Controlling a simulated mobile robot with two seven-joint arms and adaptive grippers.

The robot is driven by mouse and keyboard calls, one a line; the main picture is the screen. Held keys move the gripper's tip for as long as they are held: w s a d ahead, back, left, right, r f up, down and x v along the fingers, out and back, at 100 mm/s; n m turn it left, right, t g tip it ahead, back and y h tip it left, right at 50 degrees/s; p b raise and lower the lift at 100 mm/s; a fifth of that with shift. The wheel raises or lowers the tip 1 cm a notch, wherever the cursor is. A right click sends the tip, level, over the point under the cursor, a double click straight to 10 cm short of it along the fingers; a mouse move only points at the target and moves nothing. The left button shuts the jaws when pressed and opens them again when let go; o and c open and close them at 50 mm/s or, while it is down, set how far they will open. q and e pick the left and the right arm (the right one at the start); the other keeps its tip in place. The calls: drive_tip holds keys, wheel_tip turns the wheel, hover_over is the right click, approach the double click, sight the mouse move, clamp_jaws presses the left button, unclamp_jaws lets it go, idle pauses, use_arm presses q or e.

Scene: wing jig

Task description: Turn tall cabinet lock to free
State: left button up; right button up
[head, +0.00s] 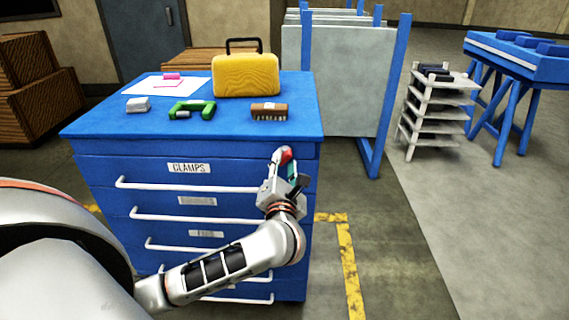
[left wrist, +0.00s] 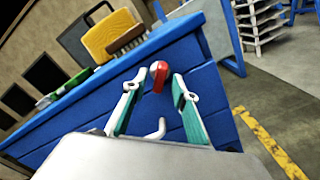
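The tall cabinet is the blue drawer cabinet (head: 100,165), with white bar handles and a label reading CLAMPS on an upper drawer. Its lock appears to be the small red and white knob (head: 286,154) at the upper right of the front; it also shows in the left wrist view (left wrist: 159,75). My left gripper (head: 287,172) is at the front's right side, just below the knob. In the left wrist view its two green-padded fingers (left wrist: 156,86) are apart, with the knob between their tips in the picture. I cannot tell whether they touch it. My right gripper is not in view.
On the cabinet top are a yellow case (head: 245,77), a green clamp (head: 191,109), a brown brush (head: 269,111) and a white block (head: 138,105). Grey panels in a blue rack (head: 340,80) stand behind right.

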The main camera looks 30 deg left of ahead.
use_arm(q)
drive_tip(key=shift+w+a, duration=0.15)
clamp_jaws()
